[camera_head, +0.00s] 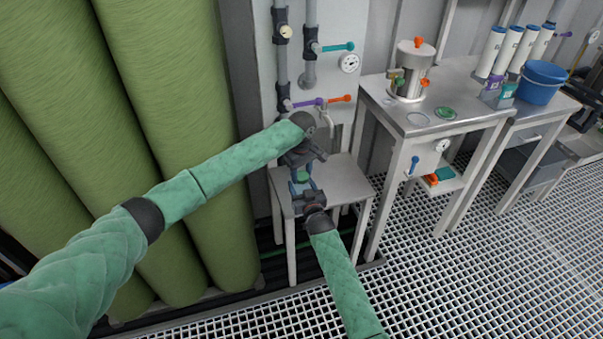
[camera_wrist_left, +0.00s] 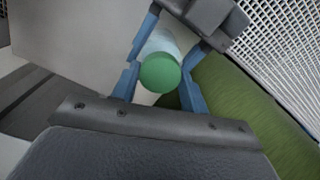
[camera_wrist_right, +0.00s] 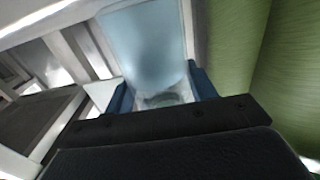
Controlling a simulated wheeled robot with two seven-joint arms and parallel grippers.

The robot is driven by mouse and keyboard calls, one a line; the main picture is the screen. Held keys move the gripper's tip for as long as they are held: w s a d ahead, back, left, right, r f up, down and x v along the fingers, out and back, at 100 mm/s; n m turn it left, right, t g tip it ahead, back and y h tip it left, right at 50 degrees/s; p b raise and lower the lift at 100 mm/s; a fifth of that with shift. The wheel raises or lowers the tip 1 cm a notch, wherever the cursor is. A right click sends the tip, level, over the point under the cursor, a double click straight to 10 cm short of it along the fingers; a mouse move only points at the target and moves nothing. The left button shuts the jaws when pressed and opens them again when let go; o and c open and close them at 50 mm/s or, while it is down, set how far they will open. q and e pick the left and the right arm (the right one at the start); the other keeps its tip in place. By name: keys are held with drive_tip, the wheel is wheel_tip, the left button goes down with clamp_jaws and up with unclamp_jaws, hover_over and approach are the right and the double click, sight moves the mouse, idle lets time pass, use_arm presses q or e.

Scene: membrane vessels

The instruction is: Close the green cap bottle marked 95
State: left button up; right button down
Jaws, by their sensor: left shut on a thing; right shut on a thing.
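The bottle, pale and translucent, stands above the small metal table, its round green cap (camera_head: 301,176) seen between my two grippers in the head view. My left gripper (camera_head: 302,172) comes from above and is shut on the green cap (camera_wrist_left: 159,73), its blue fingers on either side. My right gripper (camera_head: 303,188) comes from the front and is shut on the bottle body (camera_wrist_right: 150,45), which fills the space between its fingers in the right wrist view. The cap sits over the bottle top; whether it is fully tightened cannot be told. No 95 marking is legible.
The small table (camera_head: 342,183) is bare around the grippers. Pipes with valves (camera_head: 310,70) stand behind it, and tall green vessels (camera_head: 175,120) stand close on the left.

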use_arm(q)
drive_tip(key=m, duration=2.6)
drive_tip(key=shift+m, duration=0.3)
drive_tip(key=o, duration=1.1)
drive_tip(key=shift+r, duration=2.2)
